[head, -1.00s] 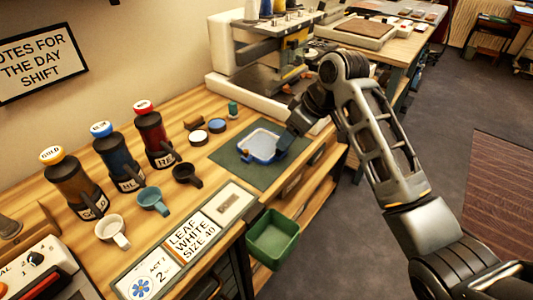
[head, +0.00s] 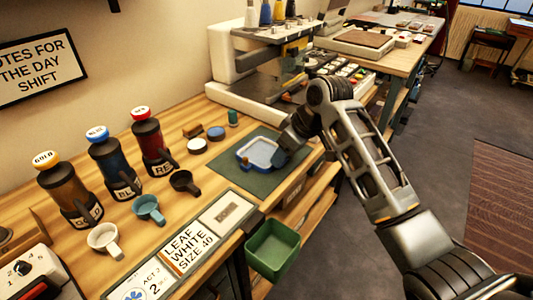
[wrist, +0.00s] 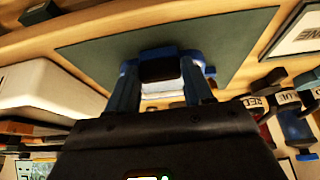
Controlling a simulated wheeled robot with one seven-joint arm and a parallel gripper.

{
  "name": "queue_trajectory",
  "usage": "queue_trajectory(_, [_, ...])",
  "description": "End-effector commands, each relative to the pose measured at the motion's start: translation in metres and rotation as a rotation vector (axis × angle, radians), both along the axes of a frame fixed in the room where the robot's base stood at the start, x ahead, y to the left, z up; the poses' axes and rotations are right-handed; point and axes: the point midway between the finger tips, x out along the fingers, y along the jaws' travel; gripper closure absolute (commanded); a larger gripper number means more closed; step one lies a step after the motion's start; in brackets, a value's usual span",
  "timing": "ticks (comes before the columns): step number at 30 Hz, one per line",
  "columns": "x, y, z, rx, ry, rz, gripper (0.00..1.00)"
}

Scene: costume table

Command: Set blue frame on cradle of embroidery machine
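The blue frame (head: 243,156) is a rounded blue ring around pale cloth, over the green mat on the table. I cannot tell whether it touches the mat. My gripper (head: 283,156) reaches it from its right side. In the wrist view, my gripper's two fingers (wrist: 159,72) flank a dark block on the blue frame (wrist: 158,68) with no visible gap, so they look shut on it. The white embroidery machine (head: 232,90) stands behind the mat, up the table. Its cradle is not clearly visible, with my arm partly in front of that area.
Labelled jars (head: 108,165) and small cups (head: 148,209) line the left of the table. A green bin (head: 273,250) hangs at the front edge. Open floor lies right.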

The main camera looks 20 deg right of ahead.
Motion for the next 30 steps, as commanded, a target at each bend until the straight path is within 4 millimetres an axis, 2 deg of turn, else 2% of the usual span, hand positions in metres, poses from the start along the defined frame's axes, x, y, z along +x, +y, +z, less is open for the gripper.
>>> queue_trajectory(1, [0.0, 0.0, 0.0, 0.0, 0.0, 0.0, 0.54])
queue_trajectory(9, [0.0, 0.0, 0.0, 0.0, 0.0, 0.0, 0.78])
queue_trajectory(14, [0.0, 0.0, 0.004, 0.0, 0.0, 0.0, 0.79])
queue_trajectory(30, [0.0, 0.0, 0.043, 0.0, 0.0, 0.0, 0.79])
